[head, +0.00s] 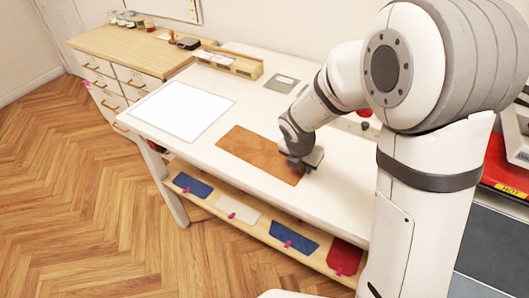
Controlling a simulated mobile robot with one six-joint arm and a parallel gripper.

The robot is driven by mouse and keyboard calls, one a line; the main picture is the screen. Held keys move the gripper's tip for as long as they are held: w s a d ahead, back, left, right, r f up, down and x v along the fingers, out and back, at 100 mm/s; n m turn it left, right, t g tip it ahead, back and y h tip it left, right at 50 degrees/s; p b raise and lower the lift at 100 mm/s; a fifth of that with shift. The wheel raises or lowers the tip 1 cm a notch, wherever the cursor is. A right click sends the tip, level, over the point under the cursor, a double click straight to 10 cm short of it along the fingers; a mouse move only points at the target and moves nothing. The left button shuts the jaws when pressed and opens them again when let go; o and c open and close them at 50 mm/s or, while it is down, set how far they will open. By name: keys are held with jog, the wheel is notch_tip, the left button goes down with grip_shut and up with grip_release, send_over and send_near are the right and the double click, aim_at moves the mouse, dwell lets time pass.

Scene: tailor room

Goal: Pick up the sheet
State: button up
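A brown, leather-like sheet (255,153) lies flat on the white table (205,150), close to its front edge. A bright white rectangular sheet or panel (183,111) lies flat on the table further left. My gripper (296,167) points down over the right end of the brown sheet and hides a small part of it. The fingertips are small and dark, so I cannot tell whether they touch the sheet or how far apart they are. I cannot see the sheet lifted anywhere.
A wooden tray (230,62) and a grey square item (281,83) lie at the back of the table. A shelf (262,226) below holds blue, cream and red pieces. A drawer cabinet (125,60) stands at left. Wooden floor (80,190) is clear in front.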

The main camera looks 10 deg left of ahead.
grip_shut()
